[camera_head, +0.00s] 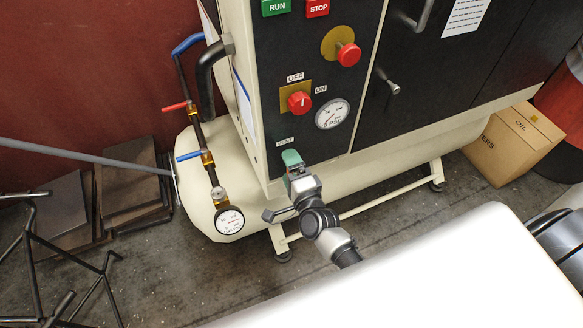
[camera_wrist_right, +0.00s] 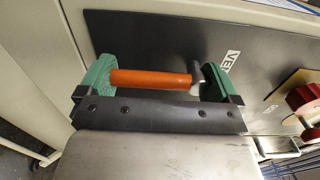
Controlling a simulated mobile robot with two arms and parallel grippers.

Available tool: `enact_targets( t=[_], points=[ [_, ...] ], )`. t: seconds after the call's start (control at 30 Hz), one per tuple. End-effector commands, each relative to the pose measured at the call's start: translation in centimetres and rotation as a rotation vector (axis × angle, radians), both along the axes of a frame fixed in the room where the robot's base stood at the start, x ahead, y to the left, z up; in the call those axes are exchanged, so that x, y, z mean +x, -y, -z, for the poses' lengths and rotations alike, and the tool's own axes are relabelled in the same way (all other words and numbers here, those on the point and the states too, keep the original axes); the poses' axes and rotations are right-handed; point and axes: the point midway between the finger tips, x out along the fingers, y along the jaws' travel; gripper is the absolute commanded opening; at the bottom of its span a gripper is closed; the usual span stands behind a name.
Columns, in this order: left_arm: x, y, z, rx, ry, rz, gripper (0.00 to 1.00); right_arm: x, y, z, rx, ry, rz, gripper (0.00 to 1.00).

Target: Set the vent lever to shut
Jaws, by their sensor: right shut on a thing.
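The vent lever (camera_wrist_right: 150,78) shows in the right wrist view as an orange handle with a metal end, lying across the picture in front of the black panel. My right gripper (camera_wrist_right: 158,77) has its green fingertips at the two ends of the orange handle and is shut on it. In the head view my right gripper (camera_head: 291,160) is at the lower left of the panel, just below the VENT label (camera_head: 285,141), and hides the lever there. The VENT label (camera_wrist_right: 230,61) is partly behind a fingertip in the wrist view. My left gripper is not in view.
Above are a red OFF/ON knob (camera_head: 299,102), a pressure gauge (camera_head: 332,114) and a red mushroom button (camera_head: 348,55). Left of the panel, a pipe carries a red lever (camera_head: 174,106), a blue lever (camera_head: 188,155) and a gauge (camera_head: 229,220). A cardboard box (camera_head: 512,145) stands right.

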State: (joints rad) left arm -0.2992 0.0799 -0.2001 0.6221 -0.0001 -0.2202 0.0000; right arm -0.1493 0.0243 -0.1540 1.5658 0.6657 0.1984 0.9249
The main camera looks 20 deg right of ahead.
Motion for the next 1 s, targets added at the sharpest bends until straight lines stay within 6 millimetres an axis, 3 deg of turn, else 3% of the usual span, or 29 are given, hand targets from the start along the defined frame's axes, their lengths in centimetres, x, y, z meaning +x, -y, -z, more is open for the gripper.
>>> enact_targets(
  t=[0.33, 0.37, 0.4, 0.73, 1.0],
  points=[
    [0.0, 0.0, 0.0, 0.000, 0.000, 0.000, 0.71, 0.0, -0.1, 0.1, 0.011, -0.002, -0.001, 0.51],
    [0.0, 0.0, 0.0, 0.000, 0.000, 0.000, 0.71, 0.0, -0.1, 0.1, 0.011, -0.002, -0.001, 0.95],
    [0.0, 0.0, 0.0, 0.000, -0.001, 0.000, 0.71, 0.0, -0.1, 0.1, 0.011, -0.002, -0.001, 1.00],
    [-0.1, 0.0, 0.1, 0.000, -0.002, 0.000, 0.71, -0.8, 0.0, 0.2, 0.007, -0.003, -0.001, 1.00],
    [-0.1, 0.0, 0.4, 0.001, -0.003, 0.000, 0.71, -5.9, 0.1, 0.2, 0.009, -0.006, -0.001, 1.00]
  ],
)
